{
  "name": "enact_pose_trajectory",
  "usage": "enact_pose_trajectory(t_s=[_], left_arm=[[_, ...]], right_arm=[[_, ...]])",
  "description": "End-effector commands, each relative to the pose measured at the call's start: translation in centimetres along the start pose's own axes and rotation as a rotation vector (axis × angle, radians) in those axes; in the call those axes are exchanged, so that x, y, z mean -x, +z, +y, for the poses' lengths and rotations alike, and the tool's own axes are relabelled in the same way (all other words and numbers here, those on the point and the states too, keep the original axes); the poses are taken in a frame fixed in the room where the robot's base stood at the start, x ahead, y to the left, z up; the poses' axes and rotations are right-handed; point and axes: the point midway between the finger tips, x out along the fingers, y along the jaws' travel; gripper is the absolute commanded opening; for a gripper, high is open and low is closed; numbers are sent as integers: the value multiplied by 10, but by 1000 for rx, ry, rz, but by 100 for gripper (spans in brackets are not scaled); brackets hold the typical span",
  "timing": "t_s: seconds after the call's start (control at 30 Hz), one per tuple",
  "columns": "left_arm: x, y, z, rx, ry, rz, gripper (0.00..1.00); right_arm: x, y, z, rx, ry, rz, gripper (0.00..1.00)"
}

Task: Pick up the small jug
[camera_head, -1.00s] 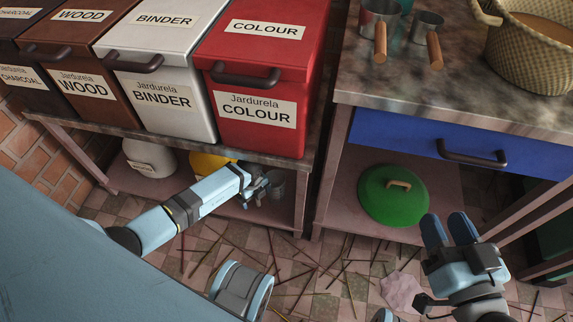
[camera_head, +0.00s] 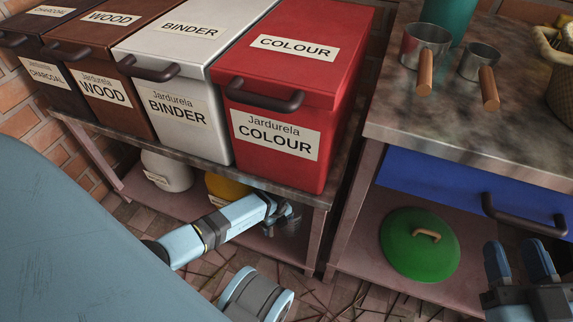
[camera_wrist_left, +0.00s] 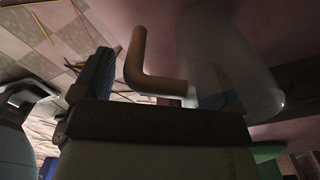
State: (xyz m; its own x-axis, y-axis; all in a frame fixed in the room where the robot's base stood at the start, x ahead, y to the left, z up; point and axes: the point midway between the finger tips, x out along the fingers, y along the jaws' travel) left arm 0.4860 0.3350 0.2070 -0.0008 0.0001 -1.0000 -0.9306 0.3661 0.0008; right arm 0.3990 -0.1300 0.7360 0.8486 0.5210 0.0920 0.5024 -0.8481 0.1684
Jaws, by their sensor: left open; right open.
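A small greyish jug (camera_head: 291,222) stands on the low shelf under the red bin, partly hidden by my left gripper (camera_head: 278,210). In the left wrist view the jug (camera_wrist_left: 225,60) looks pale and see-through, with a brown bent handle (camera_wrist_left: 143,65). The handle lies between the two open fingers of my left gripper (camera_wrist_left: 155,85); one finger is left of it, the other overlaps the jug's body. I cannot tell whether either finger touches it. My right gripper (camera_head: 520,262) is open and empty at the lower right, in front of the right-hand unit.
Labelled bins, including the red COLOUR bin (camera_head: 285,100), stand on the bench above the left arm. A white pot (camera_head: 167,170) and a yellow pot (camera_head: 225,188) share the low shelf. A green lid (camera_head: 420,245) lies right. Two metal cups (camera_head: 425,45) (camera_head: 480,62) are on the counter.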

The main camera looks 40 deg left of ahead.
Motion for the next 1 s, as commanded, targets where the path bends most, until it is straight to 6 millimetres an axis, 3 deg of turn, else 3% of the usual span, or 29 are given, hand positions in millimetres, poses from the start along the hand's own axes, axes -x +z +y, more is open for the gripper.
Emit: enact_pose_trajectory(t_s=[0.17, 0.4, 0.77, 1.0], left_arm=[[1, 0, 0, 0, -1, 0, 91], [1, 0, 0, 0, 0, 0, 44], [5, 1, 0, 0, -1, -1, 43], [29, 1, 0, -1, -1, -1, 43]], right_arm=[[0, -1, 0, 1, 0, 0, 43], [0, -1, 0, 0, -1, 0, 43], [0, -4, 0, -5, -2, -2, 43], [0, -10, -3, -81, -8, -44, 43]])
